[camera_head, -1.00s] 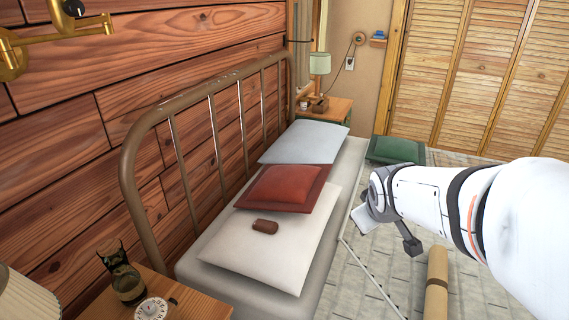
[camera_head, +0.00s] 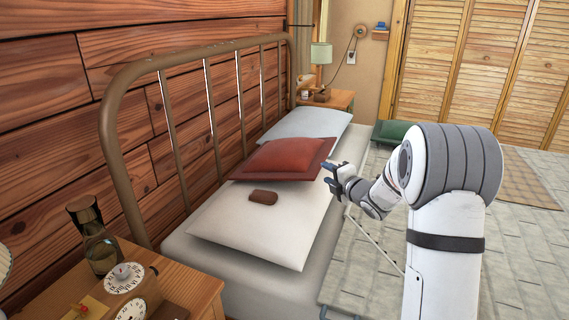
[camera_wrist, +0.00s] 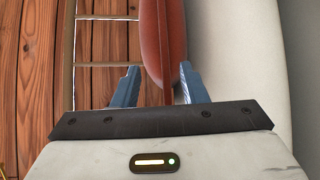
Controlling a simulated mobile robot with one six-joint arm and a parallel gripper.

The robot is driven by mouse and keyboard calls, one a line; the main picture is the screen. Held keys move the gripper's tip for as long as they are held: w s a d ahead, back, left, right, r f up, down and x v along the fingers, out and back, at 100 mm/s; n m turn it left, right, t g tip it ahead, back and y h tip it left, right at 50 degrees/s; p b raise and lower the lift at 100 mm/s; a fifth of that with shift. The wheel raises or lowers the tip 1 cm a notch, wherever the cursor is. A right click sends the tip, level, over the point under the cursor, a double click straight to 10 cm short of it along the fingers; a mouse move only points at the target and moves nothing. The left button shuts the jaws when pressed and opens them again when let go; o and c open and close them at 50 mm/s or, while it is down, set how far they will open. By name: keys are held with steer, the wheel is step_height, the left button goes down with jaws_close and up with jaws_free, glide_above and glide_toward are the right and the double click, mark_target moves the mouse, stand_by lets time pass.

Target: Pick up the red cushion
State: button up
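The red cushion (camera_head: 284,159) has a darker flat border and lies on the bed, over the white pillow and against the pale blue pillow. My gripper (camera_head: 332,176) is at its right edge, on the side away from the headboard. In the wrist view the blue fingers (camera_wrist: 160,76) stand apart, with the edge of the cushion (camera_wrist: 164,45) reaching in between them. The right finger overlaps the cushion's outline; I cannot tell whether it touches. A gap shows beside the left finger.
A brown roll (camera_head: 263,197) lies on the white pillow (camera_head: 265,232). The metal headboard (camera_head: 120,150) runs along the wood wall. A nightstand (camera_head: 190,285) with a bottle and clocks stands front left. A green cushion (camera_head: 392,131) lies beyond the bed.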

mark_target(316, 169)
steer(key=x, duration=0.4)
steer(key=b+x, duration=0.1)
steer(key=shift+w+a+f, duration=0.15)
steer(key=shift+a+f, duration=0.3)
steer(key=shift+w+a, duration=0.2)
steer(key=shift+w, duration=0.2)
jaws_close()
